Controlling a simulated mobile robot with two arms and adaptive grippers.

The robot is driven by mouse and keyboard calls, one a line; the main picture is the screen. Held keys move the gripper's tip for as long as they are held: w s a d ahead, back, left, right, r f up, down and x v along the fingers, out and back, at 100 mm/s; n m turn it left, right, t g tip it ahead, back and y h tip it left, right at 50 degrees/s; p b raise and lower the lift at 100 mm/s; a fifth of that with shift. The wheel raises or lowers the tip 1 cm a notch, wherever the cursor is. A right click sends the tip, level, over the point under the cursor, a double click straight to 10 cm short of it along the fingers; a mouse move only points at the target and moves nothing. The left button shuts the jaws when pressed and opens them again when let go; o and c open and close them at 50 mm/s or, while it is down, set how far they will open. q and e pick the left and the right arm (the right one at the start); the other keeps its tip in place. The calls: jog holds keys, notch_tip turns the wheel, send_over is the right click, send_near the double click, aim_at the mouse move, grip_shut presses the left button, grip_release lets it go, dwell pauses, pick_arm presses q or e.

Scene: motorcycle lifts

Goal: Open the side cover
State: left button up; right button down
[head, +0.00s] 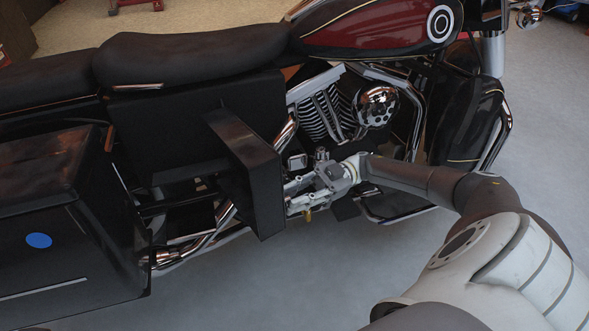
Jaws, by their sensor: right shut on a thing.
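A large motorcycle (190,60) stands across the head view, with a black seat and a dark red tank. Its black side cover (255,185) stands out from the bike's side at an angle, below the seat. Behind it a dark flat panel area (160,130) shows under the seat. My right gripper (291,196) comes in from the right and is shut on the outer right edge of the side cover. The cover hides part of the fingertips. My left gripper is not in view.
A black saddlebag (70,210) with a blue round sticker fills the left. Chrome exhaust pipes (205,240) run below the cover. The chrome engine (325,110) and a footboard (395,213) are close to my right arm. Grey floor (270,290) in front is clear.

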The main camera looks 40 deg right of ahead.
jog(key=c, duration=1.3)
grip_release()
jog(key=shift+o, duration=0.2)
jog(key=d+f, duration=0.1)
jog(key=d, duration=0.6)
jog(key=shift+s+d, duration=0.15)
jog(key=shift+s, duration=0.05)
